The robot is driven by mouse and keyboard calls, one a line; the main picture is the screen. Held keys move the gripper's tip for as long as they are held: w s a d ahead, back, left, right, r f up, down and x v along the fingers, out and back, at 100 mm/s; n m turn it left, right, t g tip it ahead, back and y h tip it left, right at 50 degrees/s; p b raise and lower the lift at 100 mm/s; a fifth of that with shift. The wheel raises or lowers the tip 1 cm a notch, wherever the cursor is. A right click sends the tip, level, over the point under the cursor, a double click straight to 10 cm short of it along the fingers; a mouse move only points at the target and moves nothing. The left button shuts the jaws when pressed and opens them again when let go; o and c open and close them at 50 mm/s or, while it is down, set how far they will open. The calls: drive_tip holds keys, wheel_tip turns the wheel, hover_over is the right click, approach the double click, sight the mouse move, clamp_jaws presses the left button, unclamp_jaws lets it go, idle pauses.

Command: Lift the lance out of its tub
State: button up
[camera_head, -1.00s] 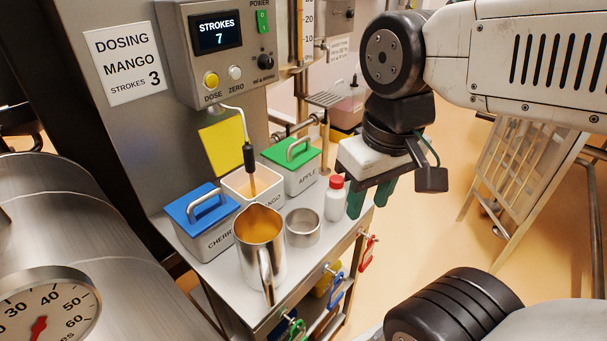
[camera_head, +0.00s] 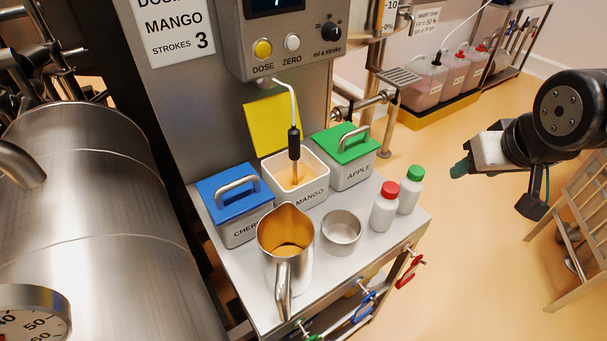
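The lance (camera_head: 294,143) has a black grip and stands upright with its lower end in the open mango tub (camera_head: 312,190). A thin pale hose runs from its top to the dosing panel. The tub is white and holds orange contents; the tip of the lance is hidden in them. My gripper (camera_head: 462,167) is at the right, over the floor, well apart from the lance and tub. It is seen from the side and its fingers overlap, so its opening is unclear. Nothing shows in it.
A blue-lidded tub (camera_head: 236,220) and a green-lidded tub (camera_head: 345,170) flank the mango tub. A steel jug (camera_head: 287,262), a steel cup (camera_head: 342,240), a red-capped bottle (camera_head: 384,212) and a green-capped bottle (camera_head: 409,195) stand in front and right. The floor at right is mostly free.

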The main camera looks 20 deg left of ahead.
drive_tip(key=w+a+f+n+y, duration=0.1)
drive_tip(key=a, duration=0.2)
drive_tip(key=w+a+f+t+y, duration=0.1)
drive_tip(key=w+a, duration=0.1)
drive_tip(key=a, duration=0.2)
drive_tip(key=w+a+f+n+t, duration=0.1)
drive_tip(key=w+a, duration=0.1)
drive_tip(key=a, duration=0.2)
drive_tip(key=shift+w+f+n+y, duration=0.25)
drive_tip(key=shift+f+n+y, duration=0.05)
drive_tip(key=shift+f+y, duration=0.1)
drive_tip(key=a+f+n+y, duration=0.1)
drive_tip(key=a+f+y, duration=0.1)
drive_tip(key=a, duration=0.4)
drive_tip(key=n+y, duration=0.3)
drive_tip(key=y, duration=0.1)
approach(298, 154)
drive_tip(key=x, duration=0.4)
drive_tip(key=shift+t, duration=0.5)
drive_tip(key=x, duration=0.7)
drive_tip(key=shift+a+f, duration=0.25)
drive_tip(key=shift+f, duration=0.1)
clamp_jaws()
